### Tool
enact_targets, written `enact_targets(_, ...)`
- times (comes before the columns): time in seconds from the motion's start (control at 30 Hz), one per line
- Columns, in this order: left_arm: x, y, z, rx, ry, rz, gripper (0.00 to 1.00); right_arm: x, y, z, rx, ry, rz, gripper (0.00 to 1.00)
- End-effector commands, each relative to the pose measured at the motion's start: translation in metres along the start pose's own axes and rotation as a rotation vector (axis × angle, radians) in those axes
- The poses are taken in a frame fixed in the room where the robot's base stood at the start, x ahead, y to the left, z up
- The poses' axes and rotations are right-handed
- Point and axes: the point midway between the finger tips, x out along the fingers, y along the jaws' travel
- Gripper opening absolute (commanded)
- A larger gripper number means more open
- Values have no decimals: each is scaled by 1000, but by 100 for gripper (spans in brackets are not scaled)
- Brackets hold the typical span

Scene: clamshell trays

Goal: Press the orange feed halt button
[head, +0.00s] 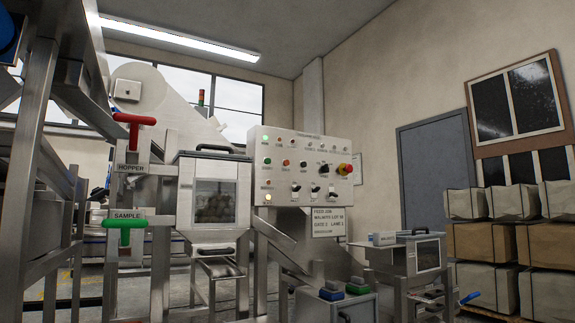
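The grey control panel (300,175) stands upright in the middle of the head view, beside the hopper machine. A small orange-looking button or lamp (268,184) is at its lower left, above a lit pale yellow one (268,198). Its label is too small to read, so I cannot tell whether it is the feed halt. A red button (286,162) sits in the middle row. A red mushroom button (345,169) on a yellow base is at the right. Neither gripper shows in the head view.
The hopper machine (214,192) with a windowed box stands left of the panel. A red T-handle (134,118) and a green T-handle (125,222) stick out at the left. A low box (336,305) with green and blue buttons stands below. Stacked sacks (480,240) fill the right.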

Motion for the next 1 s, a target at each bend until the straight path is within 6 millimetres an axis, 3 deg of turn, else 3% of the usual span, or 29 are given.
enact_targets(0.03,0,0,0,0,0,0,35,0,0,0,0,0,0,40)
enact_targets(0.3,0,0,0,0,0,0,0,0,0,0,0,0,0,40)
enact_targets(1.0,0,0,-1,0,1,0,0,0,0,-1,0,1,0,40)
